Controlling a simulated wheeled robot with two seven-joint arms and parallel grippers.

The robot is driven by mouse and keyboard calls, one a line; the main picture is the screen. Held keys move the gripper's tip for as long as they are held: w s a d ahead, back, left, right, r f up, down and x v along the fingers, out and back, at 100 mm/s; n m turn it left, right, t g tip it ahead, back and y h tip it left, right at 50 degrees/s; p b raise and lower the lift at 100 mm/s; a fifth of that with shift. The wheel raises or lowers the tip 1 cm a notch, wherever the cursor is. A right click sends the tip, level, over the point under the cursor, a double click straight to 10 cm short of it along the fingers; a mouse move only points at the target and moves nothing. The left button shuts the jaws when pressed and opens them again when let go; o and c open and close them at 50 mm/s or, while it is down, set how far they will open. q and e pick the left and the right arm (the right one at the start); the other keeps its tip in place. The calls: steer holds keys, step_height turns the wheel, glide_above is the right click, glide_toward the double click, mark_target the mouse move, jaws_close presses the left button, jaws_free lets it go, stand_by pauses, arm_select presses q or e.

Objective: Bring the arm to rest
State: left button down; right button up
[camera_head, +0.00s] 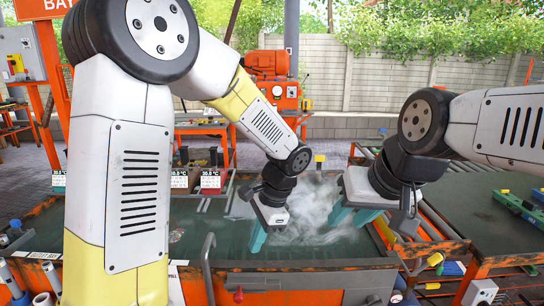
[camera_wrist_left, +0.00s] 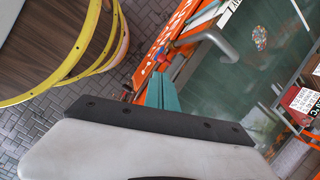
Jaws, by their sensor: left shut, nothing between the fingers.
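My left gripper (camera_head: 257,238) hangs over the dark green water tank (camera_head: 330,256), left of the pale misty patch. Its teal fingers point down and are together with nothing between them. In the left wrist view, the closed teal fingers (camera_wrist_left: 162,92) show near the orange tank edge and the grey bent handle (camera_wrist_left: 212,40). My right gripper (camera_head: 354,216) is over the right part of the tank, its teal fingers pointing down, spaced apart and empty. The two grippers are apart from each other.
A grey bent handle (camera_head: 208,262) rises at the tank's front edge. Temperature signs (camera_head: 210,180) stand along the back left. A dark table (camera_head: 500,205) with a green tool lies right. An orange machine (camera_head: 270,80) stands behind. A yellow-rimmed round container (camera_wrist_left: 75,45) shows in the left wrist view.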

arm_select(q)
steer(key=s+a+r+n+t+h, duration=0.2)
steer(key=s+a+r+n+t, duration=0.1)
steer(key=s+a+r+n, duration=0.2)
steer(key=s+a+r+n+t+h, duration=0.3)
steer(key=s+a+r+n, duration=0.2)
steer(key=r, duration=0.5)
steer(key=s+n, duration=0.1)
steer(key=n, duration=0.1)
steer(key=shift+a+n+h, duration=0.2)
steer(key=shift+n+h, duration=0.1)
steer(key=shift+n, duration=0.1)
